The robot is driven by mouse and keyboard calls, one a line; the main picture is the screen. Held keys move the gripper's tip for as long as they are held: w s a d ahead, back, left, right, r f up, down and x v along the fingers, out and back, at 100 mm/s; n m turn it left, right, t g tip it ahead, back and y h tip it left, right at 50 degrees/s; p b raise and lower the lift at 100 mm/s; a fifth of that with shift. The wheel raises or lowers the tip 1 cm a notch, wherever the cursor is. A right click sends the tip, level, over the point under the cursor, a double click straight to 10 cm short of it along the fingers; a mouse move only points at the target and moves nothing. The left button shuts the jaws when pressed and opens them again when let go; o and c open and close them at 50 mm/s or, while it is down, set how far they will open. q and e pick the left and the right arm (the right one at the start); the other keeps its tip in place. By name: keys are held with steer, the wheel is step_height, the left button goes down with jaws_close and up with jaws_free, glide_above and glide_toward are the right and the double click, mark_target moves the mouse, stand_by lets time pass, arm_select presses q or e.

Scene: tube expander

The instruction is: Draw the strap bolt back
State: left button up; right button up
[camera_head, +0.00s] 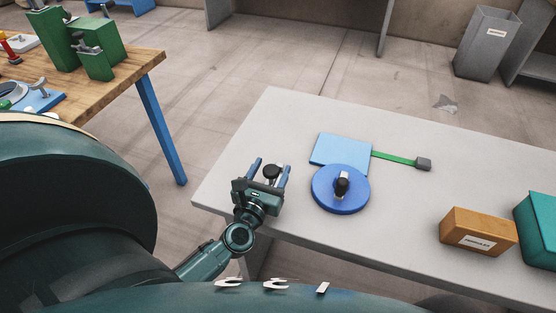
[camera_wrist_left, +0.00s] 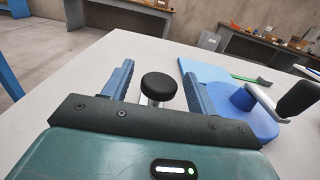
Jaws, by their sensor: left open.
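A black round knob (camera_head: 271,171) on a short metal stem stands near the left front of the grey table. My left gripper (camera_head: 272,165) is open, with one blue finger on each side of the knob. In the left wrist view the knob (camera_wrist_left: 158,85) sits between the fingers with gaps on both sides. Right of it is a blue disc (camera_head: 325,199) with a black-handled crank (camera_head: 342,184). Behind the disc lies a light blue plate (camera_head: 339,149). I cannot tell which part is the strap bolt.
The grey table (camera_head: 400,215) has bare room between the disc and an orange labelled box (camera_head: 477,232). A teal box (camera_head: 538,222) stands at the right edge. A wooden bench (camera_head: 110,78) with green fixtures is at the far left. A grey bin (camera_head: 487,43) stands behind.

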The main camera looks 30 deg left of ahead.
arm_select(q)
steer(key=shift+b+v, duration=0.45)
steer(key=shift+v, duration=1.6)
steer(key=shift+s+d, duration=0.1)
steer(key=shift+s, duration=0.15)
